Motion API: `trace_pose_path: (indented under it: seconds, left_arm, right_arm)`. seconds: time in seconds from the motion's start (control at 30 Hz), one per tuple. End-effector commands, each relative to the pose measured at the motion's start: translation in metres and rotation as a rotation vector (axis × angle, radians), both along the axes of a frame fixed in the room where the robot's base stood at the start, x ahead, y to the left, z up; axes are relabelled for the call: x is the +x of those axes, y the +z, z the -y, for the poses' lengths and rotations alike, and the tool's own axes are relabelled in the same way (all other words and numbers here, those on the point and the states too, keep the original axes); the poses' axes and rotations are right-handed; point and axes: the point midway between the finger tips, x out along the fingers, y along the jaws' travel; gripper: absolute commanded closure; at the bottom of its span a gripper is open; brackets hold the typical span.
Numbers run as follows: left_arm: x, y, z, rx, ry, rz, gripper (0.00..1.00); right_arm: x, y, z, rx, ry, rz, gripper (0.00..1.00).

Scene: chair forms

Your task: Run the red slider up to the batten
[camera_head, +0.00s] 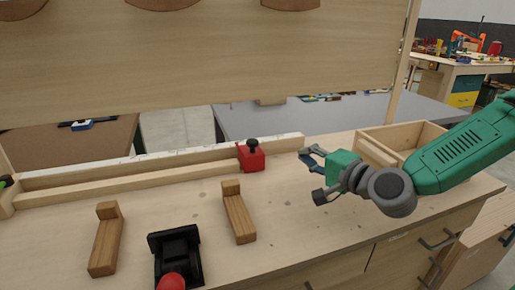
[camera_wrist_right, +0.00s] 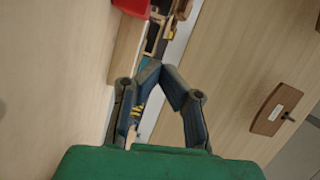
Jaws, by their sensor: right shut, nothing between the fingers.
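The red slider (camera_head: 251,156) is a red block with a black knob on top. It stands at the right end of a long wooden track (camera_head: 130,184) along the back of the bench. A red part at the top edge of the right wrist view (camera_wrist_right: 132,6) looks like it. A short crosswise wooden piece (camera_head: 8,201) at the track's left end may be the batten; I cannot tell for sure. My right gripper (camera_head: 307,158) is shut and empty, to the right of the slider and apart from it. Its fingertips meet in the wrist view (camera_wrist_right: 153,68). My left gripper is out of view.
Two wooden L-shaped blocks (camera_head: 107,240) (camera_head: 238,215) and a black device with a red knob (camera_head: 176,255) stand in front of the track. An open wooden box (camera_head: 405,134) is at the right behind my arm. A large wooden panel (camera_head: 200,60) hangs above.

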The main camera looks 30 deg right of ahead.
Motion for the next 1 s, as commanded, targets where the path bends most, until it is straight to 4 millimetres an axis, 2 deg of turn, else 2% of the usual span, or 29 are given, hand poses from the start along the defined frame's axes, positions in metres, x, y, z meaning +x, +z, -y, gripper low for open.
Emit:
trace_pose_path:
  seconds: [0.17, 0.4, 0.53, 0.7, 1.0]
  left_arm:
    - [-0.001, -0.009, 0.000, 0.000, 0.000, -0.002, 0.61]
    - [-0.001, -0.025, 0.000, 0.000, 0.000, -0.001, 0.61]
    - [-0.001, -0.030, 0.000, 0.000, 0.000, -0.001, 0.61]
    - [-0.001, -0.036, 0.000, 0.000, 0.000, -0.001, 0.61]
    - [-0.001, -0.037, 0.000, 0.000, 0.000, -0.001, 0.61]
  right_arm:
    - [0.023, -0.006, -0.002, -0.003, 0.001, -0.004, 1.00]
    - [0.076, -0.012, -0.008, -0.009, 0.003, -0.006, 1.00]
    - [0.100, -0.013, -0.012, -0.007, 0.003, -0.006, 1.00]
    - [0.114, -0.016, -0.030, -0.006, 0.004, -0.006, 1.00]
    - [0.121, -0.017, -0.037, -0.001, 0.001, -0.004, 1.00]
